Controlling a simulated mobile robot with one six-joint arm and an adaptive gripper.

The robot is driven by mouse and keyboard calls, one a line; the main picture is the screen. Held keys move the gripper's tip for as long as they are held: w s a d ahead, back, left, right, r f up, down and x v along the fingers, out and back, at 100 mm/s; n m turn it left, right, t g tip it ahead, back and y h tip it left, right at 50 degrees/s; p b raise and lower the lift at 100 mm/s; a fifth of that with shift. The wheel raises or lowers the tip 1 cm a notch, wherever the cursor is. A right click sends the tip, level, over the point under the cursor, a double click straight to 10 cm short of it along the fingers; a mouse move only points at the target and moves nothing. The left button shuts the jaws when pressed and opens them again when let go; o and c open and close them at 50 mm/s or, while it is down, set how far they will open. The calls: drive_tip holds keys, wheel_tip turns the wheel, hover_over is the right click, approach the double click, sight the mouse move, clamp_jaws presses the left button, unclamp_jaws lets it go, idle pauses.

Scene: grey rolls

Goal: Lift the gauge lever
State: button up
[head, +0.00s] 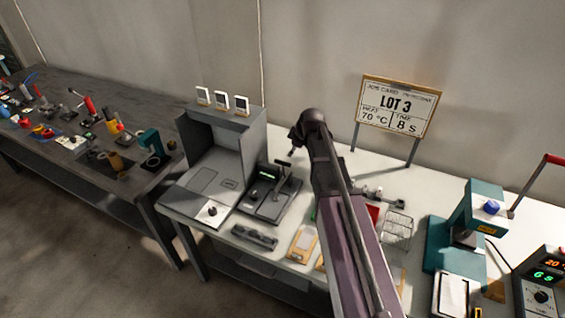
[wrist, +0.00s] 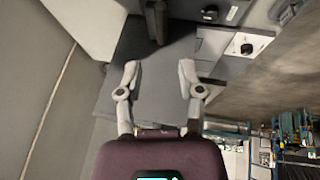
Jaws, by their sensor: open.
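The gauge (head: 268,196) is a dark grey device with a small green display, on the white bench beside the grey booth. Its lever (head: 283,168) rises from the back of the body and ends in a dark crossbar handle. My gripper (wrist: 159,75) is open in the wrist view, with nothing between its two grey fingers. A dark upright bar (wrist: 157,20) stands beyond the fingertips, apart from them; I cannot tell whether it is the lever. In the head view my arm reaches over the bench right of the gauge, and the fingers are mostly hidden.
The grey booth (head: 248,150) with white cards on top stands left of the gauge. A white card with a black knob (head: 212,211) lies at its front. A dark grey block (head: 254,237) lies before the gauge. A lot sign (head: 396,106) and a teal press (head: 455,240) are rightward.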

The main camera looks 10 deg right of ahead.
sight(283, 165)
drive_tip(key=shift+f, duration=0.1)
idle(0.3)
drive_tip(key=b+x, duration=1.2)
drive_tip(key=x, duration=0.1)
drive_tip(key=shift+w+a+f+b, duration=0.1)
drive_tip(key=shift+w+f+b, duration=0.05)
drive_tip(key=shift+f+b, duration=0.15)
idle(0.4)
